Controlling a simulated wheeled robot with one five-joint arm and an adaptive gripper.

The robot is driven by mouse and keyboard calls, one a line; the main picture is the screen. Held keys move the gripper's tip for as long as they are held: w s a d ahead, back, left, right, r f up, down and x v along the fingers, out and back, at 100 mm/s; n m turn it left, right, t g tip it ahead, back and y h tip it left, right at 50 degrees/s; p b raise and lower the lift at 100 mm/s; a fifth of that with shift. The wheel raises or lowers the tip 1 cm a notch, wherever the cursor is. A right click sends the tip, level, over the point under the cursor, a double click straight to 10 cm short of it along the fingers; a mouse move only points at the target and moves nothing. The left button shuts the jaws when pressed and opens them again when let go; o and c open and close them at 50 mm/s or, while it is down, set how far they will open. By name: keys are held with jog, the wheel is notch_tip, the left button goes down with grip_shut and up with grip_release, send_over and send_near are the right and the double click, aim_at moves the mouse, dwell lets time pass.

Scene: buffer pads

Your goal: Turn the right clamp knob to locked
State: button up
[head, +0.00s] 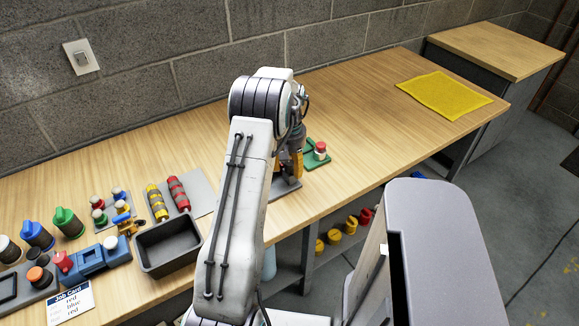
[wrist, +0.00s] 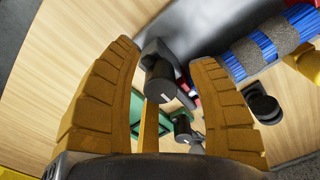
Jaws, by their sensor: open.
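My gripper (wrist: 176,60) is open in the wrist view, its two orange fingers spread wide. A black clamp knob (wrist: 158,82) with a white mark stands between the fingers, nearer the left one, with no clear contact. A second black knob (wrist: 183,130) shows lower down between the fingers. Another black knob (wrist: 264,105) is outside the right finger. I cannot tell from the mark whether the nearest knob is locked. In the head view my gripper (head: 297,163) is over a grey plate (head: 286,188), and my arm hides most of the fixture and its knobs.
A blue roller with grey bands (wrist: 262,48) lies close beyond the right finger. A green base with a red-capped jar (head: 319,153) stands right of the gripper. A black bin (head: 168,245) and coloured rollers (head: 179,193) are left. The bench near the yellow cloth (head: 444,95) is clear.

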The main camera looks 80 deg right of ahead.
aim_at(290, 163)
notch_tip(290, 163, up, 12)
jog(key=shift+f, duration=0.15)
dwell(0.4)
dwell(0.7)
